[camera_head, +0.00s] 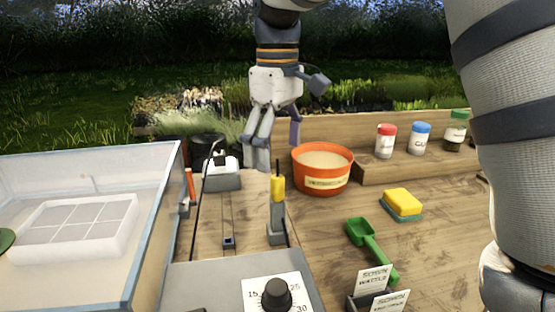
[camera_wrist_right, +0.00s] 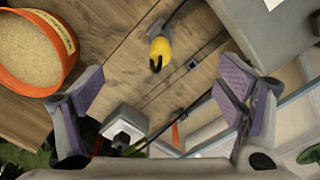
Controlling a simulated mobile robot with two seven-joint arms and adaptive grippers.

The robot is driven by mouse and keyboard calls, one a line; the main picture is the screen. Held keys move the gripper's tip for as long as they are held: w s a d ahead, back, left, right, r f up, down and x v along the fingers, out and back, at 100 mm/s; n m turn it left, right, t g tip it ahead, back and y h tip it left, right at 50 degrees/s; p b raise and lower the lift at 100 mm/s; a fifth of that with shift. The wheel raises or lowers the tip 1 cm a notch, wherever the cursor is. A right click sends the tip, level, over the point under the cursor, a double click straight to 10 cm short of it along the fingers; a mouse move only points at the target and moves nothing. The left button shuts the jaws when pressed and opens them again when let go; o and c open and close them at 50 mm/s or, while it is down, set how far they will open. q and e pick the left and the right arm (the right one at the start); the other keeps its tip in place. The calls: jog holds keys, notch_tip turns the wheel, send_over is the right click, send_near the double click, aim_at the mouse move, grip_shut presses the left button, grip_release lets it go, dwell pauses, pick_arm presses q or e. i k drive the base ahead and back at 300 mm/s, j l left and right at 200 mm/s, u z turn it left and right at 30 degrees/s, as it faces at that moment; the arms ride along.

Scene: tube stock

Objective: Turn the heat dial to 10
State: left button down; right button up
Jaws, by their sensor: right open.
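The heat dial (camera_head: 277,293) is a black round knob on a white plate (camera_head: 251,291) marked 15, 25 and 30, on a grey box (camera_head: 200,285) at the bottom of the head view. The knob's pointer is too small to read. My right gripper (camera_head: 277,145) is open and empty, pointing down well behind the dial, above the back of the table. In the right wrist view its fingers (camera_wrist_right: 163,98) are spread wide with nothing between them. My left gripper is not in view.
A yellow-topped item (camera_head: 278,190) stands between gripper and dial. A clear-walled tray box (camera_head: 150,225) is at left, an orange tub (camera_head: 322,180) behind. A sponge (camera_head: 402,203), green scoop (camera_head: 375,248) and seed packets (camera_head: 374,281) lie at right. Bare wood lies between sponge and tub.

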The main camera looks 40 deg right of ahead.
aim_at(276, 296)
jog(key=k, duration=1.5)
